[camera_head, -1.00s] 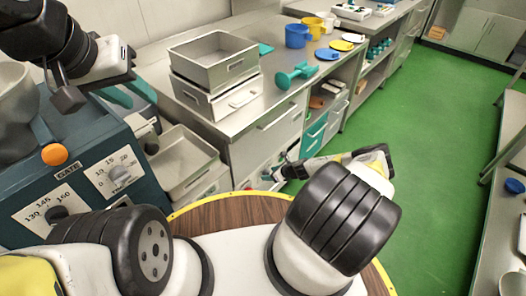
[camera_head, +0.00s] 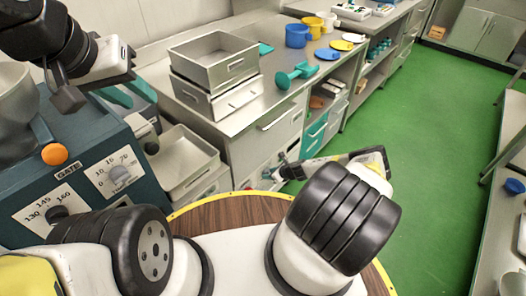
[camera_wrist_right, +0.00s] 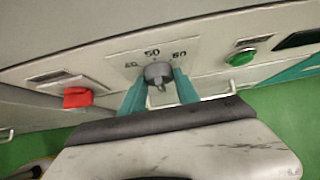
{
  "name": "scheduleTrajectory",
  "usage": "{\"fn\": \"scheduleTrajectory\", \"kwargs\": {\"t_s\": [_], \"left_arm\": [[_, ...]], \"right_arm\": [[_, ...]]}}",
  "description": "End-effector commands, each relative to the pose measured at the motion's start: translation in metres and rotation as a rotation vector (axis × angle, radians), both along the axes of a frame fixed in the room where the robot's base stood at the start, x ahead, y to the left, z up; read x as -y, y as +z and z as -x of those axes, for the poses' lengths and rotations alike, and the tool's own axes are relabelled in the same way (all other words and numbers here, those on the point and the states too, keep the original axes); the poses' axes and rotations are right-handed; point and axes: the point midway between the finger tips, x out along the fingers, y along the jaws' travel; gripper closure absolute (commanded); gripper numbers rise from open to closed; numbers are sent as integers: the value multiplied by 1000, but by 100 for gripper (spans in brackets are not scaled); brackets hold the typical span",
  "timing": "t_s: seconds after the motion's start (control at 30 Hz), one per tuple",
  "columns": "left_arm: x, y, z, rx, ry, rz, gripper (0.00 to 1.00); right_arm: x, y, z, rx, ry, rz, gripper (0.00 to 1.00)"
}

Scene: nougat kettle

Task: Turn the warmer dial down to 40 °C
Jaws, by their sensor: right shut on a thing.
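The warmer dial (camera_wrist_right: 157,70) is a small grey knob on a pale plate in the right wrist view. The plate reads 50 above the knob and 60 to its right; the tilted number at left is hard to read. My right gripper (camera_wrist_right: 158,88) is shut on the knob, with one teal finger on each side. Where the pointer stands is unclear. In the head view my right gripper (camera_head: 278,174) is small against the low cabinet front. My left gripper (camera_head: 127,93) hangs at upper left, its teal fingers apart and seemingly empty.
A red switch (camera_wrist_right: 78,97) lies left of the dial, and a green button (camera_wrist_right: 241,58) with a dark display (camera_wrist_right: 298,39) lies right. A blue machine (camera_head: 95,165) with other dials stands at left. Metal trays (camera_head: 214,62) sit on the counter. Green floor is open at right.

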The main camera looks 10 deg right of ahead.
Motion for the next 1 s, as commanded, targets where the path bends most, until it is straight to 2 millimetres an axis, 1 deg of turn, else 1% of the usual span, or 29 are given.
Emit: {"fn": "scheduleTrajectory", "kwargs": {"t_s": [0.27, 0.7, 1.0], "left_arm": [[0, 0, 0, 0, 0, 0, 66], [0, 0, 0, 0, 0, 0, 66], [0, 0, 0, 0, 0, 0, 66]], "right_arm": [[-3, 0, 2, 95, 0, 119, 100], [-7, -1, 3, 338, 4, 431, 100], [-8, -2, 4, 464, 6, 589, 100]]}}
